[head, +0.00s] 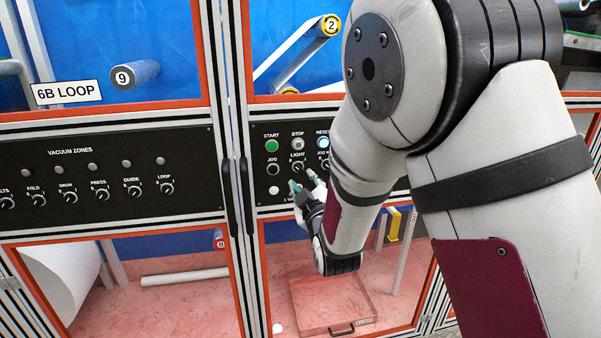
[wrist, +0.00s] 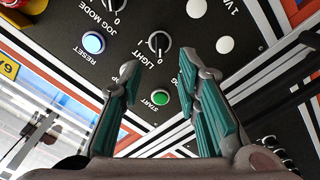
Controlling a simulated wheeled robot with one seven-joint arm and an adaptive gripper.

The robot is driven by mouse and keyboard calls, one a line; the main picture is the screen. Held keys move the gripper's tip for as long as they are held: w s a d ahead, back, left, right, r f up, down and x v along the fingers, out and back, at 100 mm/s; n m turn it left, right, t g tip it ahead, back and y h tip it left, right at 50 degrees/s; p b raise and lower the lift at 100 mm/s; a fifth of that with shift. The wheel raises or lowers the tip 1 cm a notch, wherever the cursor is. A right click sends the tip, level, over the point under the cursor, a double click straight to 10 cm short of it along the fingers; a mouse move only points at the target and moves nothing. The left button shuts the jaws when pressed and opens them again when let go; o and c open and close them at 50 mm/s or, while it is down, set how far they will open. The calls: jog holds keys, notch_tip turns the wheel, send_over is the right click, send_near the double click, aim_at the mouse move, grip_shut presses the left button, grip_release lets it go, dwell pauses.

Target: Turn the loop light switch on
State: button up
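The light switch (head: 298,166) is a black rotary knob labelled LIGHT on the black control panel right of the door handles. It also shows in the wrist view (wrist: 160,42), with a white mark on its face; I cannot tell its setting for sure. My gripper (head: 303,181) is in front of the panel, just below the knob in the head view. In the wrist view, its teal-padded fingers (wrist: 159,62) are spread, with nothing between them. The knob lies just beyond and between the fingertips, seemingly not touched.
Close by are the green START button (head: 272,146), the STOP button (head: 298,144), the lit RESET button (head: 323,142) and the JOG knob (head: 273,169). The left panel carries vacuum zone knobs (head: 167,188). Door handles (head: 246,185) stand out left of my gripper.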

aim_at(298, 169)
jog(key=x, duration=0.6)
jog(key=shift+w+a, duration=0.1)
jog(key=shift+w, duration=0.1)
grip_shut()
